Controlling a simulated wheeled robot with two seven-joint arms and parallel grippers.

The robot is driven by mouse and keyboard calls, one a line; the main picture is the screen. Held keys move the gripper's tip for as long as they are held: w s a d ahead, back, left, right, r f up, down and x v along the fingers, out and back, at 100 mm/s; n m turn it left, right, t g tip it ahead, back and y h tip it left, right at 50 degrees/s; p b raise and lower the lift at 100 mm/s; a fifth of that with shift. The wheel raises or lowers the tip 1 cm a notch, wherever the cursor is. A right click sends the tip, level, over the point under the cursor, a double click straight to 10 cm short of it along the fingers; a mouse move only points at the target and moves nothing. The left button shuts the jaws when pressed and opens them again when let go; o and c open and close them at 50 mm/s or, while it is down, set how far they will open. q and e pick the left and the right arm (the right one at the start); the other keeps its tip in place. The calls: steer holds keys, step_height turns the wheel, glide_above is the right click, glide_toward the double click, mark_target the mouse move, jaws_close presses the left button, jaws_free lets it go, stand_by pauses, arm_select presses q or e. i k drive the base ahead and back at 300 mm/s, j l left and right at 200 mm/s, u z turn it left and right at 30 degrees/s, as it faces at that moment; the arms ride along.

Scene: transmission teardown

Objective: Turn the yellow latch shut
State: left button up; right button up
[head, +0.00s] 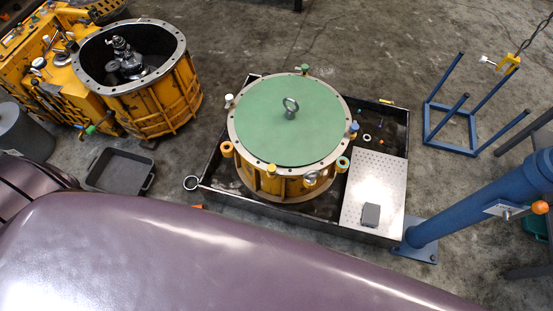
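A round drum-shaped housing (290,187) stands upright with a green lid (270,120) and a metal ring eye (291,108) on top. Small coloured fittings sit around its rim. A yellow one (271,170) at the near edge looks like the yellow latch; whether it is open or shut is too small to tell. Other rim fittings are white (229,100), green (305,69), blue (354,128) and orange (227,148). Neither of my grippers is in view.
The housing stands in a black tray (225,200) with a perforated metal plate (377,170) at its right. A blue post (470,205) and blue frame (452,150) stand right. A yellow hook (508,63) hangs there. A yellow machine (170,98) is at upper left.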

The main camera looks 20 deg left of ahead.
mark_target(271, 168)
steer(key=j+u, duration=0.7)
steer(key=k+j, duration=0.05)
